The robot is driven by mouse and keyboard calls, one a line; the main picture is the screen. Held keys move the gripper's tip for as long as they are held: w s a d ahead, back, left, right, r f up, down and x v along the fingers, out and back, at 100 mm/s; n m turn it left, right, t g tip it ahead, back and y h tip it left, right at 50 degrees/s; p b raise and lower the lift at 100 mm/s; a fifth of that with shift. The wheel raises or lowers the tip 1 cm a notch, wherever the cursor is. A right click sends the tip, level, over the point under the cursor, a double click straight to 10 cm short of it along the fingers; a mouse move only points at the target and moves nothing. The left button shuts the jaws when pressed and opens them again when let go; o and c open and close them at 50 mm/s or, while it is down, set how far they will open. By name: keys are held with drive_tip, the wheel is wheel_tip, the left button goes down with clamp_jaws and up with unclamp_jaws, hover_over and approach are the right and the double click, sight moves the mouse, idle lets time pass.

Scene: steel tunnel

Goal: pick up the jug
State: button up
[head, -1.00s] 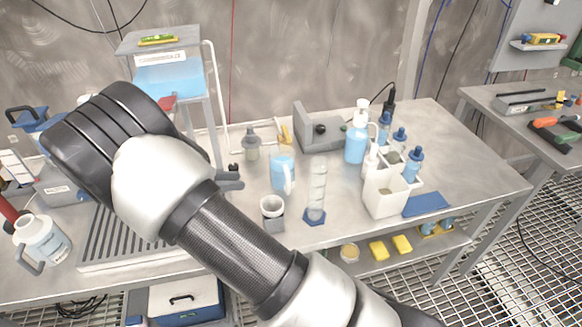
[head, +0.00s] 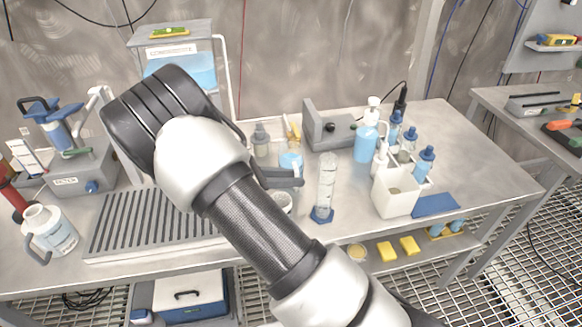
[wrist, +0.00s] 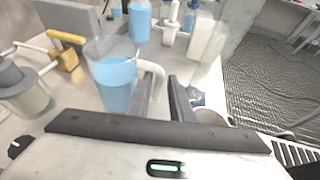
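The jug (head: 291,159) is a clear vessel of blue liquid standing upright on the bench. In the head view my gripper covers much of its lower part. The wrist view shows the jug (wrist: 115,82) at upper left, with its white handle on the right side. My gripper (head: 292,177) is in front of the jug in the head view, its two dark fingers a little apart and nothing seen held.
A tall measuring cylinder (head: 326,185) stands close on the right, and a small cup (head: 283,202) is partly hidden below my gripper. A grey-capped bottle (head: 261,140) is behind left. A white caddy (head: 396,196) and pump bottle (head: 367,140) stand farther right. A ribbed drainer (head: 150,222) lies left.

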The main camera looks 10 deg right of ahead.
drive_tip(key=shift+x, duration=1.1)
clamp_jaws()
drive_tip(key=shift+r, duration=0.15)
drive_tip(key=shift+r, duration=0.55)
wheel_tip(320, 180, up, 5)
drive_tip(key=shift+r+p, duration=0.25)
drive_tip(key=shift+p, duration=0.35)
drive_tip(key=s+a, duration=0.3)
drive_tip(key=a, duration=1.4)
drive_tip(key=shift+s+a, duration=0.25)
drive_tip(key=shift+a, duration=0.1)
